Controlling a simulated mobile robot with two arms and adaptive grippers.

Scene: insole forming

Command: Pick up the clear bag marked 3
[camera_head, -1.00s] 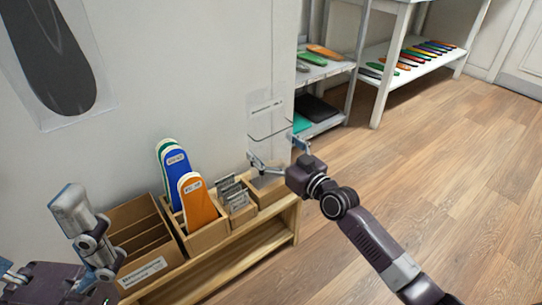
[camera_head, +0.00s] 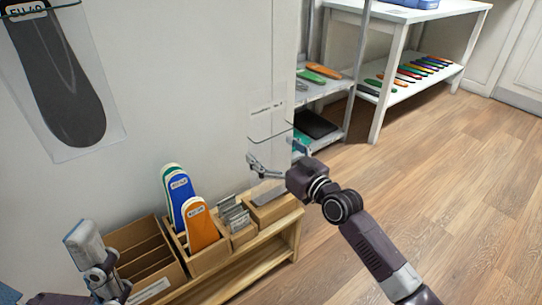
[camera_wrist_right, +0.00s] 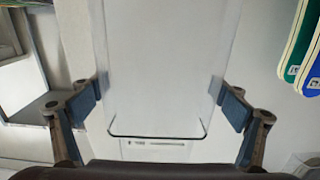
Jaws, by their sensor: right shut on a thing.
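A clear bag (camera_head: 268,124) with a small label strip stands upright by the wall panel; its number is too small to read. My right gripper (camera_head: 276,154) is shut on it, with a finger at either side, above the rightmost cardboard box (camera_head: 283,208). In the right wrist view the clear bag (camera_wrist_right: 165,60) shows between the fingers of the right gripper (camera_wrist_right: 163,95). The bag's lower part is hard to make out in the head view. My left gripper (camera_head: 98,268) is at the lower left, partly cut off; its fingers are not clear.
A low wooden bench (camera_head: 262,268) carries cardboard boxes, one with blue, green and orange insoles (camera_head: 201,228). A large hanging clear bag (camera_head: 112,130) holds a dark insole. A shelf (camera_head: 340,88) and white table (camera_head: 398,37) stand behind. The floor at right is free.

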